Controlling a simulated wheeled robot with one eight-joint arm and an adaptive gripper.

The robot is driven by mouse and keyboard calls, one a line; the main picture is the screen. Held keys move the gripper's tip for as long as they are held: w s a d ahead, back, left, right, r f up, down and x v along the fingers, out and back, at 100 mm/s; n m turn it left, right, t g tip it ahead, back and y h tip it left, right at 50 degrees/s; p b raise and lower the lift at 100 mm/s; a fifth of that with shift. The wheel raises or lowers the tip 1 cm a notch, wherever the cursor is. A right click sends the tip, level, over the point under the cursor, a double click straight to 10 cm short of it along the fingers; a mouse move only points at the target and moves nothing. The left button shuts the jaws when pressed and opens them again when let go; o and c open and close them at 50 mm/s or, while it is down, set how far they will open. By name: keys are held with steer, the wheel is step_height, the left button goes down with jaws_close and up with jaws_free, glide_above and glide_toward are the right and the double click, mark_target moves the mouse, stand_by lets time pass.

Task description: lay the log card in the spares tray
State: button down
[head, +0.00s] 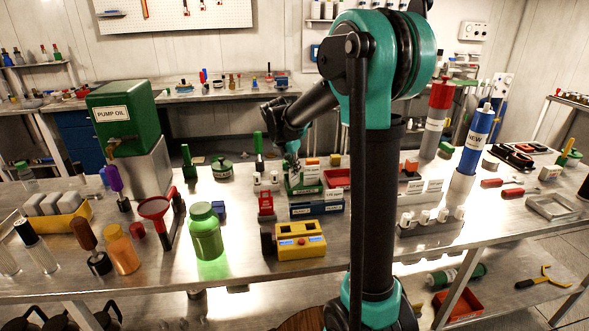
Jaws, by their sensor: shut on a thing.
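My gripper (292,161) is far across the bench, small in the picture, pointing down above a green holder (303,188). It is shut on what I take to be the log card; the card's outline is too small and too covered to make out. A small open red tray (337,178) stands just right of the green holder. A shallow metal tray (553,208) lies at the bench's right end. I cannot read a label that tells which one is the spares tray.
A blue labelled block (317,208), a yellow box (300,246) and a red stand (266,206) are in front of the gripper. A green bottle (206,232) and the pump oil tank (122,120) stand left. My arm hides part of the bench's middle.

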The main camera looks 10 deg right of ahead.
steer(key=shift+f, duration=0.2)
steer(key=c, duration=2)
jaws_free()
steer(key=v, duration=1.2)
steer(key=shift+r, duration=0.1)
steer(key=shift+d, duration=0.1)
